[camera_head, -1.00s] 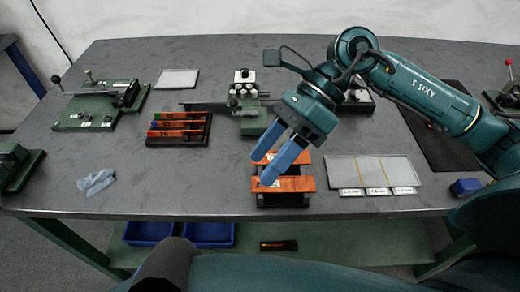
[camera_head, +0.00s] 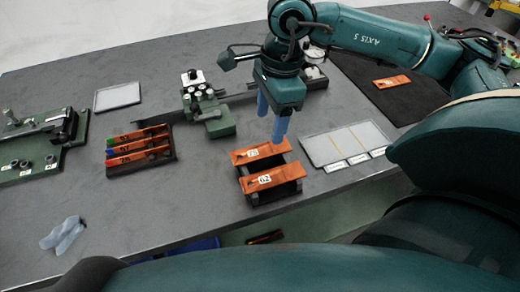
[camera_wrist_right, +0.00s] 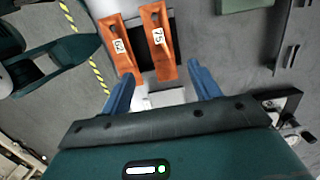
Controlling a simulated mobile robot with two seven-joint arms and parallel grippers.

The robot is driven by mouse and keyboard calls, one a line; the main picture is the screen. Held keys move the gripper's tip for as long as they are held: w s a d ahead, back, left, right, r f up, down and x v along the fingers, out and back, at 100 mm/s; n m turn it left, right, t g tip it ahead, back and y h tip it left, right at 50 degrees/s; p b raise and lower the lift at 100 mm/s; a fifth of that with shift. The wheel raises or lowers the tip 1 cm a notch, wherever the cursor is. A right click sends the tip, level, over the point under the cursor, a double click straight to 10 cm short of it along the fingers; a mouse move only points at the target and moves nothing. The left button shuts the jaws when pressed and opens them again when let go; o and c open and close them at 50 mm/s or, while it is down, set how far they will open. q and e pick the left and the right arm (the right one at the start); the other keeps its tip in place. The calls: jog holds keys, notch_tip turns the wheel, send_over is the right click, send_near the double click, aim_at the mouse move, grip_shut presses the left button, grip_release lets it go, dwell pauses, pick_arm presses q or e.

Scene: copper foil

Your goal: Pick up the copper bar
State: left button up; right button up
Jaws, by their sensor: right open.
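Two orange copper bars lie side by side across a dark stand (camera_head: 259,196) near the table's front edge. The rear bar (camera_head: 275,150) is labelled 75, and the front bar (camera_head: 288,174) appears to be labelled 62. In the right wrist view, the 75 bar (camera_wrist_right: 164,58) and the other bar (camera_wrist_right: 125,60) lie beyond the fingers. My right gripper (camera_head: 272,118) has blue fingers, open and empty, pointing down. It is above and behind the rear bar in the head view, with no visible contact. My left gripper is out of view.
A rack (camera_head: 170,156) of several labelled copper bars stands to the left. Another copper bar (camera_head: 392,81) lies on a black mat (camera_head: 410,105). A pale labelled tray (camera_head: 343,143) is right of the stand, a green fixture (camera_head: 218,122) behind. A blue glove-like item (camera_head: 63,235) lies front left.

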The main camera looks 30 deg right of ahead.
aim_at(261, 151)
jog(key=shift+w+a+f+p, duration=0.1)
jog(key=shift+a+f, duration=0.15)
jog(key=shift+f, duration=0.9)
jog(key=shift+w+a+f+p, duration=0.15)
jog(key=shift+a+f, duration=0.05)
jog(key=shift+f, duration=0.95)
jog(key=shift+w+a+f+p, duration=0.1)
jog(key=shift+a+f, duration=0.15)
jog(key=shift+f, duration=0.9)
jog(key=shift+c, duration=0.3)
jog(key=c, duration=1.1)
jog(key=shift+c, duration=0.2)
